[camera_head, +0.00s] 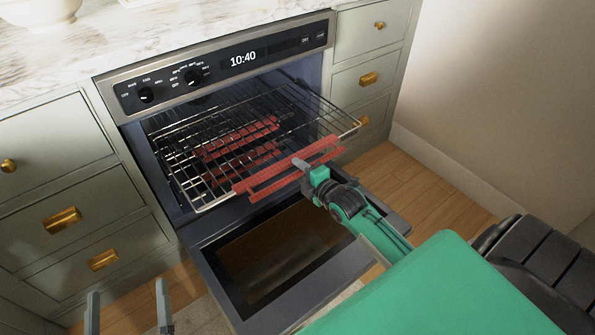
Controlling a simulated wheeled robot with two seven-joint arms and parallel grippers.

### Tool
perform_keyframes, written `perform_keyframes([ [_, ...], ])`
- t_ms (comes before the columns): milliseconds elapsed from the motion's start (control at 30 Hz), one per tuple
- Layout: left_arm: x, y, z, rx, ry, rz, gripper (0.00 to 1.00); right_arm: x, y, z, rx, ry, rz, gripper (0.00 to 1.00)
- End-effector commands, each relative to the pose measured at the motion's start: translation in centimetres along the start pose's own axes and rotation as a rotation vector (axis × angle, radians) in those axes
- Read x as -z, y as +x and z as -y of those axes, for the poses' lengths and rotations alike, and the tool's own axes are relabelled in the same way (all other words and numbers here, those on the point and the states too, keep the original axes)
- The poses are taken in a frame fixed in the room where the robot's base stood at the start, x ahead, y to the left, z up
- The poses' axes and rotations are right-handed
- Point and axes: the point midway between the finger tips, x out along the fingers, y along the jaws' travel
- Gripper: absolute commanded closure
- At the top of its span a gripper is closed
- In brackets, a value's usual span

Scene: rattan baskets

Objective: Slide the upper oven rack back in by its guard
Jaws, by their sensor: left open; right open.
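The upper oven rack (185,172) is a wire rack pulled well out of the open oven (139,137). A red guard (265,184) runs along the middle of its front edge. My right gripper (301,164) is at the guard, right of its middle. A grey finger shows over the guard; the other finger is hard to make out, and I cannot tell whether it touches. My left gripper (128,310) is open and empty at the bottom left, far from the rack, with two grey fingers apart.
More red guard strips (235,138) show through the wires, deeper in the oven. The oven door (215,275) is folded down below the rack. Drawers with brass handles (62,220) flank the oven. Wooden floor (435,195) is clear at right.

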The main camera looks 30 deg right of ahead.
Motion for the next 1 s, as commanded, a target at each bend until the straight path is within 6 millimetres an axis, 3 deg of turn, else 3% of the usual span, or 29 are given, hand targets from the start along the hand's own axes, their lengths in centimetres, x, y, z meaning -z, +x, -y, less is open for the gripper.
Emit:
perform_keyframes([
  [200,1.4,0.4,0.3,0.0,0.012,-0.079,0.0,0.0,1.4,0.0,0.0,0.0,0.0,0.59],
  [500,1.6,0.4,0.3,0.0,0.013,-0.087,0.0,0.0,1.5,0.0,0.0,0.0,0.0,0.59],
  [700,1.6,0.4,0.3,0.0,0.014,-0.087,0.0,0.0,1.5,0.0,0.001,0.0,0.0,0.99],
  [1000,1.6,0.4,0.3,0.0,0.014,-0.085,0.0,0.0,1.9,0.0,0.003,-0.001,-0.001,1.0],
])
